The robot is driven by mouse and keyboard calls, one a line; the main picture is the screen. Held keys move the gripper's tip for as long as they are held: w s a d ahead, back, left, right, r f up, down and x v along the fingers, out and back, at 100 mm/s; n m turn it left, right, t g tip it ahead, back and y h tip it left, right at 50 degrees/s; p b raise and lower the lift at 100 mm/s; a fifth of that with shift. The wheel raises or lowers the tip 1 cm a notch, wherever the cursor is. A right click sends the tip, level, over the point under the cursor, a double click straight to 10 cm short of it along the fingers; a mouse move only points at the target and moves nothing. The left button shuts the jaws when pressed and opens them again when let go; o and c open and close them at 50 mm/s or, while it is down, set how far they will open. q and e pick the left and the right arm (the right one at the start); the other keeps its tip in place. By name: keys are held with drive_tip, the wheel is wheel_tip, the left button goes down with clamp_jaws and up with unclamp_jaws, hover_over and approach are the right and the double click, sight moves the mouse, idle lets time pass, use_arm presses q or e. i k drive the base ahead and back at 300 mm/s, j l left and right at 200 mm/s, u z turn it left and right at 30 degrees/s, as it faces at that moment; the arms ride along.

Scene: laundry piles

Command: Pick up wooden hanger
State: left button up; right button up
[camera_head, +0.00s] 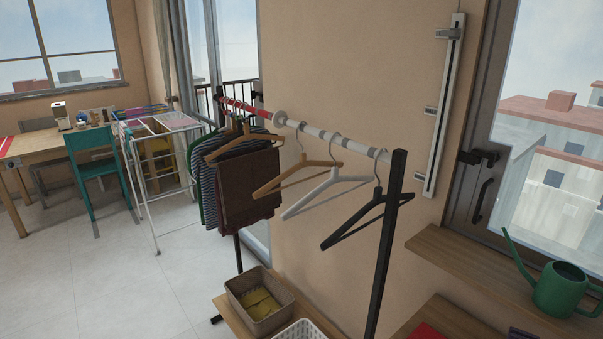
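A bare wooden hanger (298,169) hangs by its metal hook from the white part of the rack's rail, left of a white hanger (326,187). A black hanger (358,220) hangs at the right end of the rail. Another wooden hanger (240,139) hangs further left, in front of the clothes. The hangers are tilted and apart from one another. Neither of my grippers shows in the head view.
The rack has a black post (387,240) at its right end. Striped and brown clothes (247,188) hang at its left. A beige bin (259,297) stands below. A wooden shelf (470,262) holds a green watering can (560,290). The tiled floor (95,280) at left is clear.

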sight(263, 191)
drive_tip(key=u, duration=4.65)
drive_tip(key=z, duration=4.85)
drive_tip(key=i+j+z, duration=0.1)
drive_tip(key=z, duration=0.25)
drive_tip(key=i+j+z, duration=0.1)
drive_tip(key=j+z, duration=0.45)
drive_tip(key=z, duration=0.15)
drive_tip(key=i, duration=0.05)
